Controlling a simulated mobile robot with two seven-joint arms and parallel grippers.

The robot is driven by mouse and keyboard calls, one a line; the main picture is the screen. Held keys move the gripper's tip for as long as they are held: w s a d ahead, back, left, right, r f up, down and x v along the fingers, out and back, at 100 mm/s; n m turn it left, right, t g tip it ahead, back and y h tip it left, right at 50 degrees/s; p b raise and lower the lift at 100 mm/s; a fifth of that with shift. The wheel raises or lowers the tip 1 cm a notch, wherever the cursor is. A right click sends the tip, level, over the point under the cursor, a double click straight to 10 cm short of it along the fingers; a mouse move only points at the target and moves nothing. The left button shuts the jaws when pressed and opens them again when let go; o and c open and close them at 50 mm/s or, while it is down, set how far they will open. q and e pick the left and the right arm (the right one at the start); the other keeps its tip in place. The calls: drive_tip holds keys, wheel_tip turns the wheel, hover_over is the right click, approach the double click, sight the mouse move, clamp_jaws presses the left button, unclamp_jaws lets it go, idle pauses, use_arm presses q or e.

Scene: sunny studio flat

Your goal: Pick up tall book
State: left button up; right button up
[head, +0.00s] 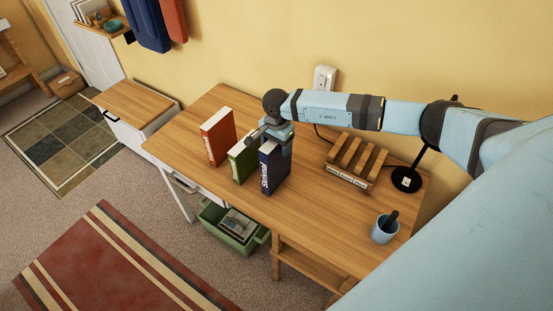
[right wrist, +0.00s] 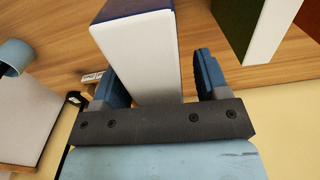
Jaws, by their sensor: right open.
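Three books stand upright on the wooden desk: an orange-red one (head: 217,137), a green one (head: 242,160) and a navy one (head: 273,168) with white lettering on its spine. The pictures do not label which is the tall book. My right gripper (head: 274,140) is at the top of the navy book, pointing down. In the right wrist view its open jaws (right wrist: 163,82) are on either side of the navy book's white page block (right wrist: 142,55), with gaps visible beside the fingers. The green book (right wrist: 240,22) is to the right there. My left gripper is out of view.
A wooden slotted rack (head: 354,164), a black lamp base (head: 406,179) and a blue cup (head: 384,229) stand on the desk (head: 310,220) to the right. A green crate (head: 232,232) is below. The desk's front middle is clear.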

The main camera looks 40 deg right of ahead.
drive_tip(key=shift+f, duration=0.35)
clamp_jaws()
drive_tip(key=shift+r, duration=0.1)
